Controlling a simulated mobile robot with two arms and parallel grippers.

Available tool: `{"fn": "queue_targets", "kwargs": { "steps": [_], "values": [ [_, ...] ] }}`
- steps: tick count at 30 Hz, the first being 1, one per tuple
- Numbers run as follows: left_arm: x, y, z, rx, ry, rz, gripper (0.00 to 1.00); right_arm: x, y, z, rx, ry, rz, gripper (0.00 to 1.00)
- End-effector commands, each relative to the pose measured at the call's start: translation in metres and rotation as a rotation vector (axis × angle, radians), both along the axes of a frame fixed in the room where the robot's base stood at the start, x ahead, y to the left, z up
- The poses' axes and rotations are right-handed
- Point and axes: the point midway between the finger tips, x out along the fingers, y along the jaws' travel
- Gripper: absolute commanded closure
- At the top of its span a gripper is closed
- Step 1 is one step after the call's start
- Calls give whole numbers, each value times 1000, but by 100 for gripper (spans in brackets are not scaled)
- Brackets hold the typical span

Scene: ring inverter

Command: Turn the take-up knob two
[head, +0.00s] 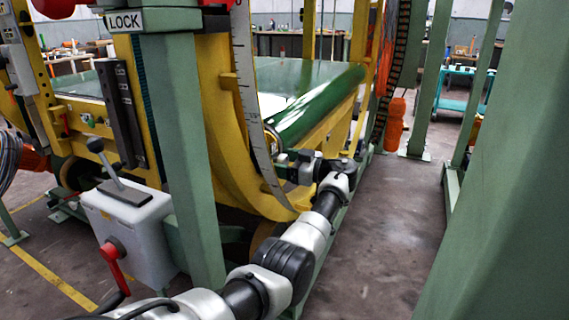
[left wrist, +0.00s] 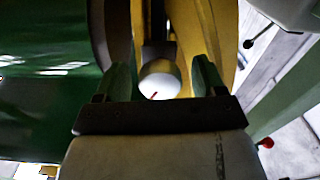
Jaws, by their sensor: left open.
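The take-up knob (left wrist: 159,82) is a round, pale knob with a short red mark, seen in the left wrist view in front of a dark mount on the yellow frame. My left gripper (left wrist: 164,72) is open, with one green finger on each side of the knob and a gap showing on both sides. How deep the knob sits between the fingers I cannot tell. In the head view my left gripper (head: 281,160) is small, beside the yellow ring, and the knob cannot be made out there. My right gripper is not in view.
A yellow ring frame (head: 217,118) with a curved white scale (head: 247,90) stands around a green sheet (head: 315,95). A green post (head: 185,160) and a grey box with a lever (head: 125,225) stand at left. The floor at right (head: 385,225) is clear.

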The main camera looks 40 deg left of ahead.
Motion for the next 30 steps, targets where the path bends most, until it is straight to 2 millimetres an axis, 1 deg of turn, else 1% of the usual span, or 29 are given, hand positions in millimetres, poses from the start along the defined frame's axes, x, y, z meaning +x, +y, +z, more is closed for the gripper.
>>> {"fn": "queue_targets", "kwargs": {
  "steps": [5, 6, 8, 15, 23, 30],
  "values": [
    [0, 0, 0, 0, 0, 0, 30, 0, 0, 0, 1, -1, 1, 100],
    [0, 0, 0, 0, 0, 0, 33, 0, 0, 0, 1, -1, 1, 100],
    [0, 0, 0, 0, 0, 0, 42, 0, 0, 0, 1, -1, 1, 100],
    [0, 0, 0, 0, 1, -1, 79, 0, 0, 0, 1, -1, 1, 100],
    [0, 0, 0, -7, 22, -1, 79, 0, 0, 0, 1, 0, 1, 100],
    [0, -1, 0, -41, 133, -1, 79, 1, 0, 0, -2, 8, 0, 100]
  ]
}}
